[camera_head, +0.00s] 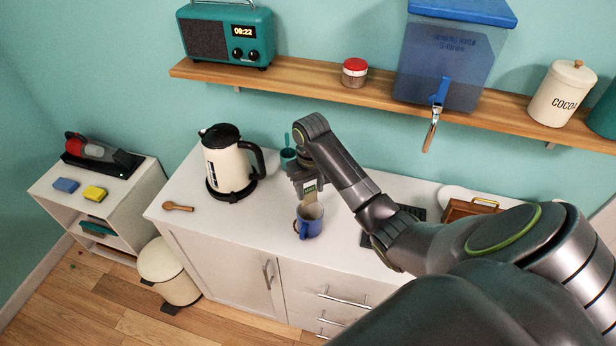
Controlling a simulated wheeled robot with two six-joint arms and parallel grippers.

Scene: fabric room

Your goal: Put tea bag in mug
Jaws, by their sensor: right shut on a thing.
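A blue mug (309,221) with a pale inside stands upright near the front edge of the white counter, its handle towards the front left. My right gripper (307,186) is directly above the mug, pointing down. It is shut on a tea bag (310,194), of which a small green tag and a pale lower part show. The pale part hangs at the mug's opening; I cannot tell whether it is inside the rim. My left gripper is not in view.
A cream kettle (226,163) stands left of the mug, with a wooden spoon (178,207) further left. A teal cup (288,156) is behind my gripper. A shelf (310,83) with a blue dispenser (447,60) hangs above. Clear counter (262,218) lies left of the mug.

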